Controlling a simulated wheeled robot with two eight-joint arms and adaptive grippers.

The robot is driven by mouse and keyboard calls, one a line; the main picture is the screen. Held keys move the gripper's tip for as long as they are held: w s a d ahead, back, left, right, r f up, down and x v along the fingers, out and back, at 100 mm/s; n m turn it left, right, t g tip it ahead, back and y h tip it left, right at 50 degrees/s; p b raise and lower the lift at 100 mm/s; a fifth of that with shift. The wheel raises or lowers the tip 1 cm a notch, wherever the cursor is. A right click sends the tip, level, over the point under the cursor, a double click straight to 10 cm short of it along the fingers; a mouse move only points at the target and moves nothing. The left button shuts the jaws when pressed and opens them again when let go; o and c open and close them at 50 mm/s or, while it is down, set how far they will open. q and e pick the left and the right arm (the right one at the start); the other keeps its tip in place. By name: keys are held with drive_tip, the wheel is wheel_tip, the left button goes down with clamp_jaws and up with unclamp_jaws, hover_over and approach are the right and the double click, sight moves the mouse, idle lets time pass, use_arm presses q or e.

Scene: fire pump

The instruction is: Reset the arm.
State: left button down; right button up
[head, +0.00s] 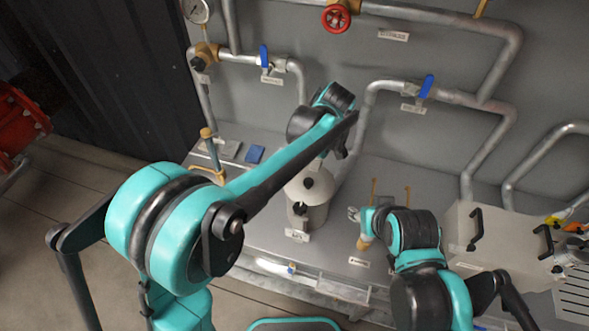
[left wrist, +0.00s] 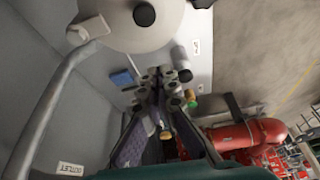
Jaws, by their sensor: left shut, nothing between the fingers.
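My left arm (head: 270,160) reaches from the lower left up across the bench, with its wrist in front of the grey wall. My left gripper (left wrist: 157,78) is shut and empty in the left wrist view, with the white pot (left wrist: 135,22) close beyond its fingers. In the head view the left gripper is mostly hidden behind its own wrist. My right arm (head: 415,255) is folded low at the right. My right gripper (head: 357,217) is over the bench, right of the pot; its fingers are too small to tell open from shut.
Pipes with blue valve handles (head: 264,56) (head: 426,86) and a red handwheel (head: 336,17) line the wall behind. A blue block (head: 254,154) lies on the bench (head: 345,283). A grey box with black handles (head: 500,238) stands at the right. Open floor shows at the lower left.

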use_arm(q)
drive_tip(key=s+a+m+t+h+b, duration=0.25)
drive_tip(key=s+a+m+b, duration=0.55)
drive_tip(key=a, duration=0.6)
drive_tip(key=s+a+f+m+t+h+b, duration=0.1)
drive_tip(key=s+a+f+m+t+b, duration=0.2)
drive_tip(key=s+a+f+m, duration=0.2)
drive_tip(key=s+a+f, duration=0.1)
drive_tip(key=s+f, duration=0.2)
drive_tip(key=s, duration=0.2)
drive_tip(key=shift+s+f, duration=0.1)
idle(0.9)
